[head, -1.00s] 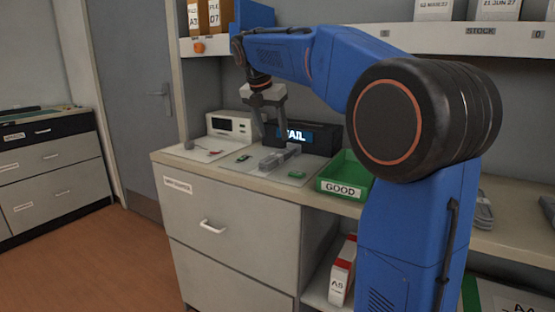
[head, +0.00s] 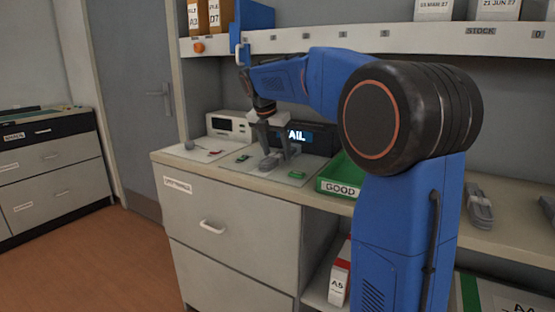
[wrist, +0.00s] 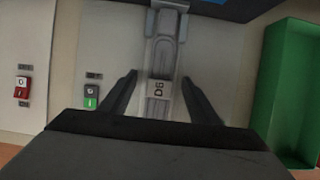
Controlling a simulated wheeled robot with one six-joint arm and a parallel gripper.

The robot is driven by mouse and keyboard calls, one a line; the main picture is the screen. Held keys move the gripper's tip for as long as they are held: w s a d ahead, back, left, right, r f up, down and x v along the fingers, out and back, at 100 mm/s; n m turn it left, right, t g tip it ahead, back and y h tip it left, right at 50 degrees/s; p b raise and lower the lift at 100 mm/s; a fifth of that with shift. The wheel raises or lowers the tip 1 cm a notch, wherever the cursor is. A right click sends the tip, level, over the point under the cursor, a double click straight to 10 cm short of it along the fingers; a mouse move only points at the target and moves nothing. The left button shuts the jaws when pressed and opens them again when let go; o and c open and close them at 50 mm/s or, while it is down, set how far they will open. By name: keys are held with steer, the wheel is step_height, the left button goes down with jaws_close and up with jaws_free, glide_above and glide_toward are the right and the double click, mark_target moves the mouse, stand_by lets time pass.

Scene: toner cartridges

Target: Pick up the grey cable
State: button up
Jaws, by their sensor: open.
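A grey cable bundle (head: 270,162) with a tag reading D6 lies on a pale mat on the counter, in front of the dark FAIL display. It also shows in the wrist view (wrist: 163,60), running lengthwise, with its tag between the fingers. My gripper (head: 278,150) is open and low over the bundle. In the wrist view, one finger of my gripper (wrist: 160,82) is on each side of the bundle, with a gap to each. The bundle's near end is hidden by my gripper's body in the wrist view.
A green GOOD bin (head: 338,186) stands right of the bundle. Small red (wrist: 22,88) and green (wrist: 91,97) switches are to its left. A white device (head: 229,126) stands behind. Another grey cable-like bundle (head: 479,208) lies farther right. A shelf (head: 400,38) runs above.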

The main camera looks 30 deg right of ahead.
steer(key=c, duration=1.4)
steer(key=shift+o, duration=0.2)
steer(key=shift+r, duration=0.1)
